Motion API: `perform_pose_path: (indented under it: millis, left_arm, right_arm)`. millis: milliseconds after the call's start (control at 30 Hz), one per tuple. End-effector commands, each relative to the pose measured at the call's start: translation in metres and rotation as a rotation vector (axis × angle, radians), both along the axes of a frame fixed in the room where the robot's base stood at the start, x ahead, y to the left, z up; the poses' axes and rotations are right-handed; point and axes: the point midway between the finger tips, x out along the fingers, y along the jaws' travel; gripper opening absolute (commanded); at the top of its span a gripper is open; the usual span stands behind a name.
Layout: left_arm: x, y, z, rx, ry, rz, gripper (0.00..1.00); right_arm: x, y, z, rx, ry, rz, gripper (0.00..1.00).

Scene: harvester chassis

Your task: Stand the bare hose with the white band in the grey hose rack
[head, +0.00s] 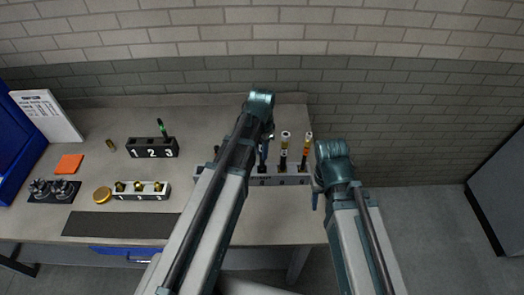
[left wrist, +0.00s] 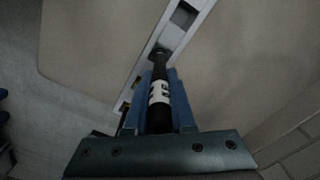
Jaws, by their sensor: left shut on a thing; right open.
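My left gripper (head: 264,148) is shut on a black hose with a white band (left wrist: 159,93), seen between its blue fingers (left wrist: 158,80) in the left wrist view. The hose's far end lies over the grey hose rack (left wrist: 172,40); I cannot tell whether it is inside a slot. In the head view the left forearm covers part of the grey rack (head: 292,180), and the held hose is mostly hidden. Two other banded hoses stand in the rack, one with a pale top (head: 285,142) and one with an orange top (head: 307,148). My right gripper (head: 317,196) is open beside the rack's right end.
A black numbered block (head: 152,153) and a pale block with brass fittings (head: 141,196) stand to the left. The bench ends just right of the rack.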

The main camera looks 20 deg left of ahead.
Motion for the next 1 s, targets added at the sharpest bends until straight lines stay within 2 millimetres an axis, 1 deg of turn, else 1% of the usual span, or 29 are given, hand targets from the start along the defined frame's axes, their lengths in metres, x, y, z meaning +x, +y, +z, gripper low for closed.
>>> perform_pose_path:
  millis: [33,1000]
  left_arm:
    - [0.0,0.0,-0.003,0.0,0.0,0.0,0.0]
    - [0.0,0.0,-0.036,0.0,0.0,0.0,0.0]
  right_arm:
    - [0.0,0.0,-0.004,0.0,0.0,0.001,0.5]
    - [0.0,0.0,-0.036,-0.001,0.0,0.007,0.5]
